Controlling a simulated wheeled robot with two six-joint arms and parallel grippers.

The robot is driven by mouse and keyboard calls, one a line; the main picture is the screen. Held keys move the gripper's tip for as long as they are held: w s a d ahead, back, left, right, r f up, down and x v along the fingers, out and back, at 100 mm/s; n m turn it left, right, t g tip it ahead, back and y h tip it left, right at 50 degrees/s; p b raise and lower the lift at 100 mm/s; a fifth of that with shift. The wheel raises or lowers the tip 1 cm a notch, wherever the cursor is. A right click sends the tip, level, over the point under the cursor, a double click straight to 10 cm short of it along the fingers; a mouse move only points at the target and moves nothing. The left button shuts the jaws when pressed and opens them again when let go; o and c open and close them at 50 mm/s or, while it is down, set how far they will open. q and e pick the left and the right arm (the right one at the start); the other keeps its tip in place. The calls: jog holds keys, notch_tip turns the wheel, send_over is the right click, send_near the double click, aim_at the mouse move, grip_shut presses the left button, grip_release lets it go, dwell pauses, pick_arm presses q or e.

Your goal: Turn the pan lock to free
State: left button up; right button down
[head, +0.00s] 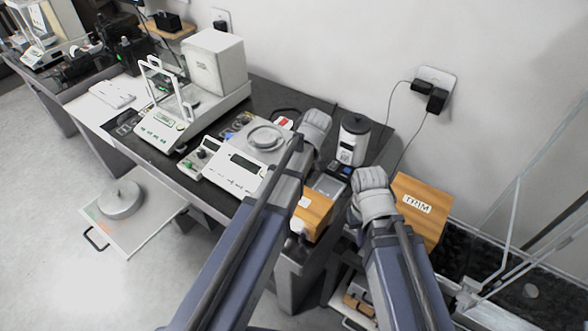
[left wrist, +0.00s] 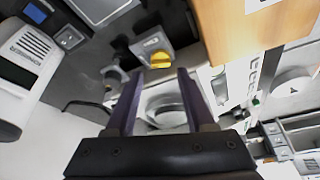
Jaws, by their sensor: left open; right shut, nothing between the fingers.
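The pan lock appears to be the yellow knob (left wrist: 155,58) on a small grey block in the left wrist view. My left gripper (left wrist: 157,76) is open and its fingers point toward the knob, with nothing held between them. The knob lies just beyond the fingertips; I cannot tell whether they touch it. In the head view the knob and left fingertips are hidden behind my left arm. The balance (head: 240,165) with its round pan (head: 266,137) stands left of that arm. My right gripper (head: 353,212) is shut and empty near the wooden box.
A wooden box labelled TRIM (head: 418,208) stands to the right. A white canister (head: 353,140) stands behind the arms. A larger balance (head: 165,122) with a raised frame is to the left. A lower shelf with a round weight (head: 121,200) juts out at the left.

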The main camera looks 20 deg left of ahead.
pick_arm(q)
jog(key=b+x, duration=0.5)
jog(key=x, duration=0.1)
jog(key=shift+a+f, duration=0.1)
jog(key=shift+f, duration=0.15)
grip_shut()
